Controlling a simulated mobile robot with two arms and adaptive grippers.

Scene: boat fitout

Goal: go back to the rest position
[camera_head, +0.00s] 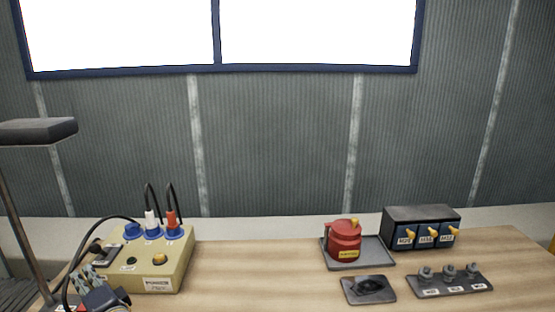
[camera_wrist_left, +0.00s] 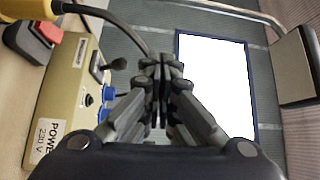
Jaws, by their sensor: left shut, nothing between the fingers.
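My left gripper (camera_head: 87,272) is low at the left of the head view, beside the left side of the beige power box (camera_head: 158,274). Its fingers are together and empty, and its dark body is cut off by the bottom edge. In the left wrist view the closed fingers (camera_wrist_left: 160,68) point toward the wall, with the power box (camera_wrist_left: 66,95) to their left. Nothing is held between them. My right gripper is in neither view.
The power box has blue sockets, with a white plug (camera_head: 151,217) and red plug (camera_head: 171,219) on cables. Farther right are a red device (camera_head: 345,240) on a grey tray, a dark drawer box (camera_head: 420,217), a knob plate (camera_head: 449,284) and a dark pad (camera_head: 368,297). Mid-table is clear.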

